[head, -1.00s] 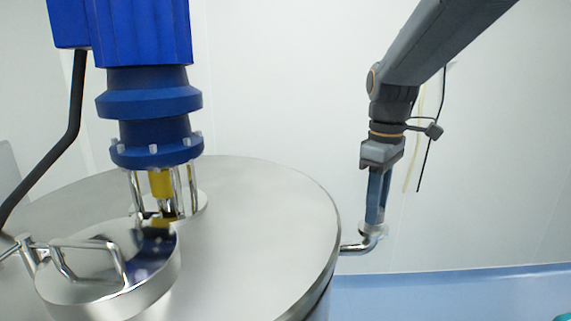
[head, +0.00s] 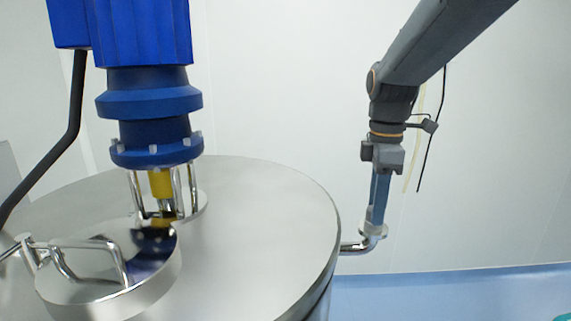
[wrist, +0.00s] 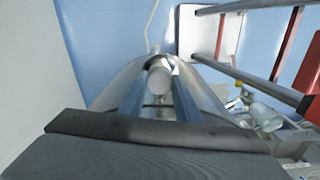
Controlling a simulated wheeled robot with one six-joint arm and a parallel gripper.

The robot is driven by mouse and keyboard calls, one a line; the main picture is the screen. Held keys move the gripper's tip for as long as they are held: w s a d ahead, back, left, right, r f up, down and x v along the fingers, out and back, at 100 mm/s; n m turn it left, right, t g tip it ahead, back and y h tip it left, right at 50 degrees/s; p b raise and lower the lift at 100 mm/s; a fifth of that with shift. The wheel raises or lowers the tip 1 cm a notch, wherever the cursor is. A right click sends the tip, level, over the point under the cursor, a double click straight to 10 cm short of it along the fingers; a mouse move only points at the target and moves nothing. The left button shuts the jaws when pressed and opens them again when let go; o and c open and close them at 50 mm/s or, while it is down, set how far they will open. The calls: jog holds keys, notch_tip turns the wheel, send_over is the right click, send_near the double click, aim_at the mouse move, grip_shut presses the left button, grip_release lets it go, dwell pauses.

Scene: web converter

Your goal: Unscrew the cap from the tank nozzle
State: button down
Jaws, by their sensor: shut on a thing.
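The steel tank (head: 270,215) fills the left and middle of the head view. Its nozzle (head: 355,247) is a bent metal pipe that leaves the tank's right side and turns upward. A pale round cap (head: 374,229) sits at the nozzle's upper end. My gripper (head: 377,222) points down over the nozzle with its blue fingers shut on the cap. In the wrist view the light round cap (wrist: 158,80) shows between the two blue fingers. The fingers hide part of the cap's sides, and I cannot tell whether its thread is loose.
A blue motor (head: 150,100) stands on the tank top beside a round hatch (head: 110,285) with a bar handle. In the wrist view a red and grey ladder-like frame (wrist: 222,38) and cluttered items (wrist: 262,115) lie at the right. The wall stands behind my arm.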

jog(key=c, duration=1.4)
grip_release()
jog(key=m, duration=0.4)
jog(key=m, duration=0.4)
